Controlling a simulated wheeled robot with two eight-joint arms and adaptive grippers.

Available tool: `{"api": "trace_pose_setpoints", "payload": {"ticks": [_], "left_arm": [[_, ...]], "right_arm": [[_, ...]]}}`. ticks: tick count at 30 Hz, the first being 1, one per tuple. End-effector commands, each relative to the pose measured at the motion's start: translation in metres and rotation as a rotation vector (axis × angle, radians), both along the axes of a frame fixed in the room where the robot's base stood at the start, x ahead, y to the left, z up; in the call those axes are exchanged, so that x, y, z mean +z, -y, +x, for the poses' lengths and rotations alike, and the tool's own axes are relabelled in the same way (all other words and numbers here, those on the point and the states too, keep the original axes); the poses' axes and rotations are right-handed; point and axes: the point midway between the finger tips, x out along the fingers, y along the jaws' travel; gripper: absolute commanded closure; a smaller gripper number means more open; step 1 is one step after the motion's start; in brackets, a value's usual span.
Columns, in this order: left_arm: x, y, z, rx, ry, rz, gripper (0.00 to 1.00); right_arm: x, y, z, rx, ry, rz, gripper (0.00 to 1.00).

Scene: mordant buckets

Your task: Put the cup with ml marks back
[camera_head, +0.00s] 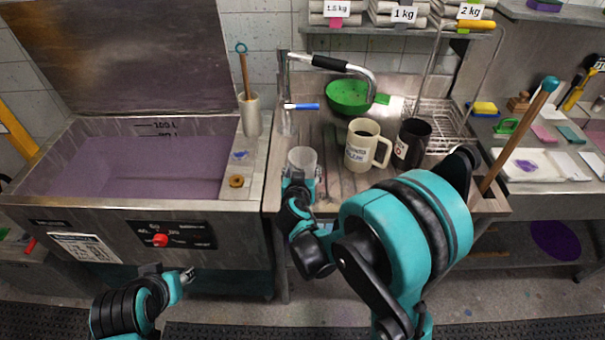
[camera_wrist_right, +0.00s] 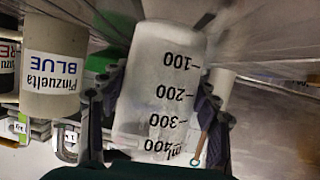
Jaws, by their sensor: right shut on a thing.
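The clear cup with ml marks (camera_head: 302,158) is in my right gripper (camera_head: 300,182), at the front left of the metal sink counter (camera_head: 335,185). In the right wrist view the cup (camera_wrist_right: 165,65) fills the middle, with marks from 100 to 400 appearing upside down. The two dark fingers of my right gripper (camera_wrist_right: 160,105) press on its sides. I cannot tell whether the cup touches the counter. My left gripper (camera_head: 187,274) is low in front of the vat, away from the cup; its opening is too small to judge.
A cream mug (camera_head: 360,153) and a black mug (camera_head: 411,142) stand right of the cup. A green bowl (camera_head: 347,95) and a wire rack (camera_head: 437,120) are behind them. The faucet (camera_head: 290,108) rises behind the cup. A purple-filled vat (camera_head: 130,165) lies left.

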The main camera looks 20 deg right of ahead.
Motion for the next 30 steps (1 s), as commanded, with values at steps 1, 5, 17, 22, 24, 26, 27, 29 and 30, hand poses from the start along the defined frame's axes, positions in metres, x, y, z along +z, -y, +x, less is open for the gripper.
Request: {"api": "trace_pose_setpoints", "payload": {"ticks": [1,5,17,22,24,26,27,29,30], "left_arm": [[0.001,0.000,0.000,0.000,0.000,0.000,0.60],[0.002,0.000,0.000,0.000,0.000,0.000,0.60],[-0.002,0.000,0.000,0.000,0.000,0.000,0.60],[0.000,0.000,0.000,0.000,0.000,0.000,0.60],[0.004,0.000,0.000,0.000,0.000,0.000,0.60],[0.006,0.000,0.000,0.000,0.000,0.000,0.60],[0.008,0.000,0.000,0.000,0.000,0.000,0.60],[0.012,0.000,0.000,0.000,0.000,0.000,0.60],[0.015,0.000,0.000,0.000,0.000,0.000,0.60]], "right_arm": [[0.002,0.000,0.000,0.000,0.000,0.000,0.77],[0.002,0.000,0.000,0.000,0.000,0.000,0.77],[-0.001,0.000,0.000,0.000,0.000,0.000,0.18],[0.001,0.000,0.000,0.000,0.000,0.000,0.18],[0.005,0.000,-0.001,0.000,0.000,0.000,0.18],[0.008,-0.004,-0.009,0.004,0.000,-0.001,0.18],[0.011,-0.007,-0.015,0.004,0.000,-0.001,0.18],[0.016,-0.011,-0.026,0.004,0.000,-0.001,0.18],[0.020,-0.014,-0.034,0.005,-0.001,-0.001,0.18]]}}
